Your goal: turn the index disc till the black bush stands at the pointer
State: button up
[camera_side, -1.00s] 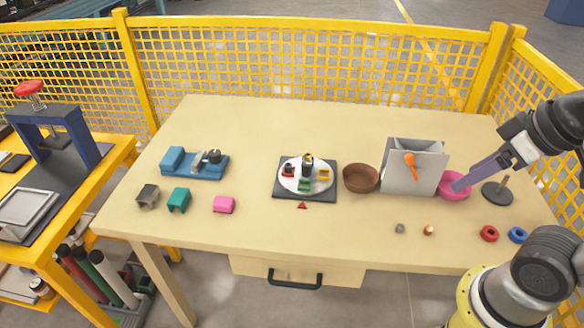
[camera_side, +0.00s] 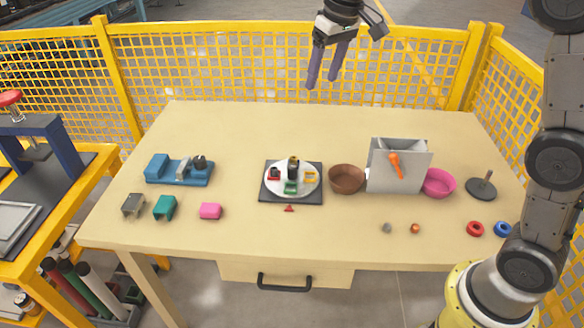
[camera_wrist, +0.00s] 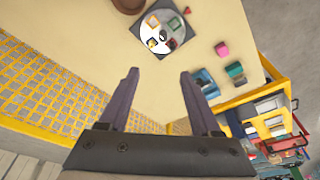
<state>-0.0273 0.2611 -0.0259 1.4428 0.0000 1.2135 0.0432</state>
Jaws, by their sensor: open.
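The index disc (camera_side: 278,187) is a white round plate on a dark square base (camera_side: 312,198) at the table's middle. A red pointer (camera_side: 289,208) lies at its front edge. A dark upright part (camera_side: 293,163) stands at the centre and back; I cannot clearly separate the black bush from the hub there. The disc also shows in the wrist view (camera_wrist: 148,34). My gripper (camera_side: 322,82) is open and empty, high beyond the disc.
A brown bowl (camera_side: 346,180), a grey bin (camera_side: 412,182) and a pink bowl (camera_side: 440,184) stand right of the disc. A blue fixture (camera_side: 178,172) and small coloured blocks are at left. Yellow mesh fencing (camera_side: 230,70) runs behind the table. The back table strip is clear.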

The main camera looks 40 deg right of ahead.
jog(key=w+f+g, duration=0.2)
jog(key=w+f, duration=0.5)
jog(key=f, duration=0.3)
send_over(292, 167)
notch_tip(292, 167, down, 6)
jog(key=shift+g, duration=0.4)
notch_tip(292, 167, down, 14)
jog(key=shift+f, duration=0.1)
grip_shut()
dwell(0.6)
